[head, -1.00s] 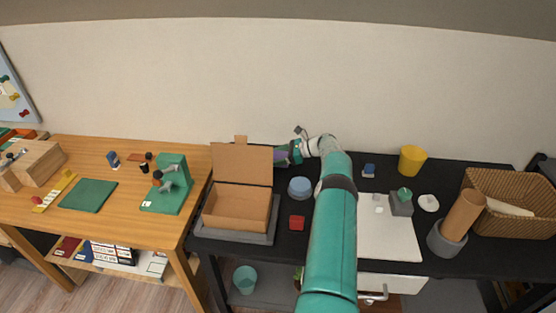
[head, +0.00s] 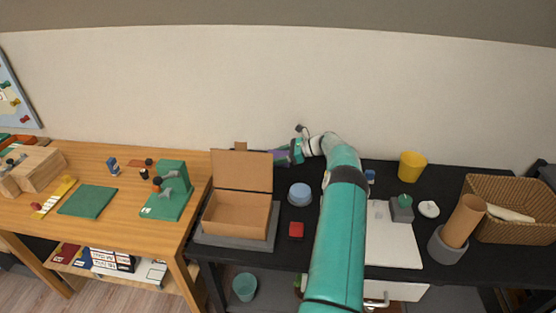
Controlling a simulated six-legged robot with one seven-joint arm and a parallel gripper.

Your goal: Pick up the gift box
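My gripper (head: 293,154) is at the back of the black table, behind and right of the open cardboard box. A small purple and teal object (head: 282,158) shows beside the gripper's end, partly hidden by the box's raised lid; it may be the gift box, but it is too small to be sure. I cannot tell whether the fingers are open or shut on it.
An open cardboard box (head: 236,216) stands on a grey tray at the left. A blue round container (head: 300,194) is right of it. To the right are a white board (head: 394,243), a yellow cup (head: 412,166), a grey holder (head: 447,245) with a brown tube, and a wicker basket (head: 520,232).

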